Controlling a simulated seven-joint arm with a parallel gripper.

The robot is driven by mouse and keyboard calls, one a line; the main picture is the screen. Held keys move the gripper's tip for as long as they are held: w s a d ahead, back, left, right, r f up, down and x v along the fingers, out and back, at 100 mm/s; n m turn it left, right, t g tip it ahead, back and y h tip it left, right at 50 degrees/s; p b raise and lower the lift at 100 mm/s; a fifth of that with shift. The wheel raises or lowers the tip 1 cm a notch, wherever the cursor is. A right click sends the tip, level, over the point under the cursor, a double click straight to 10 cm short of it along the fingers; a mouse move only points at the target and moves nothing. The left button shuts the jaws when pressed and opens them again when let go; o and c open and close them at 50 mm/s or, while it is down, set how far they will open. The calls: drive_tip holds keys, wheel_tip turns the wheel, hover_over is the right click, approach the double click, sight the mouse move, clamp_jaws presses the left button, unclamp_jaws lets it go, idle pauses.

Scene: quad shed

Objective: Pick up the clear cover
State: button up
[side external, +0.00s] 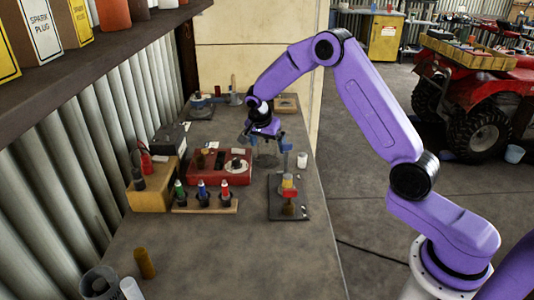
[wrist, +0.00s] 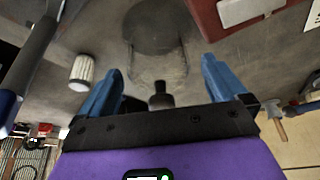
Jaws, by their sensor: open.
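The clear cover (wrist: 157,68) is a see-through shape with a dark knob, in the wrist view. A dark round disc (wrist: 152,26) shows at its far end. In the side view the cover (side external: 266,159) is faint, standing on the bench below my gripper (side external: 268,148). My gripper (wrist: 161,66) is open, its two blue fingers on either side of the cover with a gap to each. The knob sits between the fingers, close to the palm. I cannot tell whether anything touches.
A red case (side external: 220,167) lies close on the left. A white ribbed cylinder (side external: 302,160) stands close on the right. A dark stand (side external: 289,207) with a red and yellow top is in front. The bench's near right part (side external: 250,260) is clear.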

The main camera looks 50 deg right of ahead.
drive_tip(key=shift+x, duration=1)
drive_tip(key=c, duration=1.1)
drive_tip(key=shift+r, duration=0.15)
wheel_tip(320, 180, up, 10)
drive_tip(key=shift+f, duration=0.1)
